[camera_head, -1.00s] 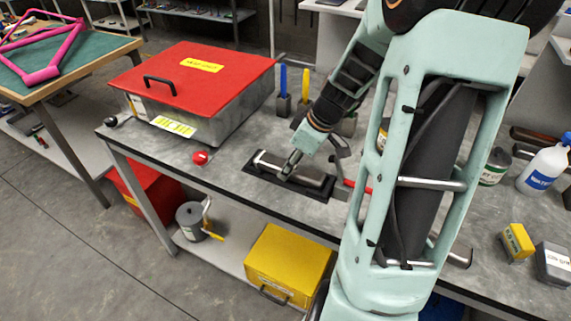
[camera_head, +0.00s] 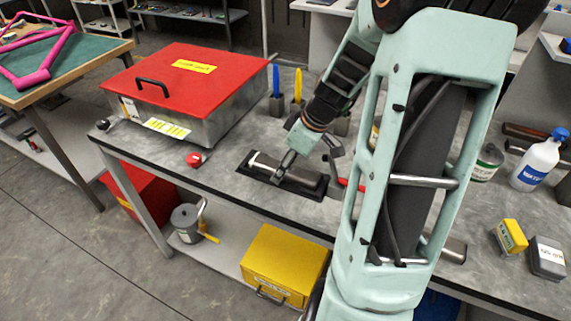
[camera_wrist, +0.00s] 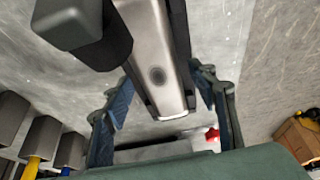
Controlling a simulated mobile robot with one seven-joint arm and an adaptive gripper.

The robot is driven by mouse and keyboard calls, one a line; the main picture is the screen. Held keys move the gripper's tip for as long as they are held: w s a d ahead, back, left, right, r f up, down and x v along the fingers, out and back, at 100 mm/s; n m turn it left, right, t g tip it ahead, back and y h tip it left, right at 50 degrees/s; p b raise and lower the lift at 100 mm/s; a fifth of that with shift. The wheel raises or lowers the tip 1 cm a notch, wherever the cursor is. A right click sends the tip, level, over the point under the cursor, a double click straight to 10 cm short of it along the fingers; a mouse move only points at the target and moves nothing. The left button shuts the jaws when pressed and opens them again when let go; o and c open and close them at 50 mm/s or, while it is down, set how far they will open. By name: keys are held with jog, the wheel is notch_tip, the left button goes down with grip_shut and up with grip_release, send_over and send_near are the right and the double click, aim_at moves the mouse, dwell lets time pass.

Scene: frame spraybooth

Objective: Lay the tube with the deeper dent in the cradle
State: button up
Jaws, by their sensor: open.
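A grey metal tube (camera_head: 305,176) lies lengthwise in the long black cradle (camera_head: 243,168) on the grey bench. In the wrist view the same tube (camera_wrist: 150,45) shows a round dark dent on its upper face, with the black cradle's edge (camera_wrist: 182,45) alongside. My gripper (camera_head: 277,178) is low over the tube's left part. In the wrist view its fingers (camera_wrist: 165,118) are spread on either side of the tube's end, with gaps showing. A metal bar end (camera_head: 453,250), possibly another tube, shows right of my arm; the rest is hidden, and its dent cannot be seen.
A red-lidded metal box (camera_head: 185,75) stands left of the cradle. Blue and yellow tools (camera_head: 297,88) stand in holders behind it. A red-capped item (camera_head: 194,160) sits near the front edge. A white bottle (camera_head: 540,160) and small boxes (camera_head: 511,236) stand right.

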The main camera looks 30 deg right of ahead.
jog(key=v, duration=1.2)
jog(key=shift+r, duration=0.15)
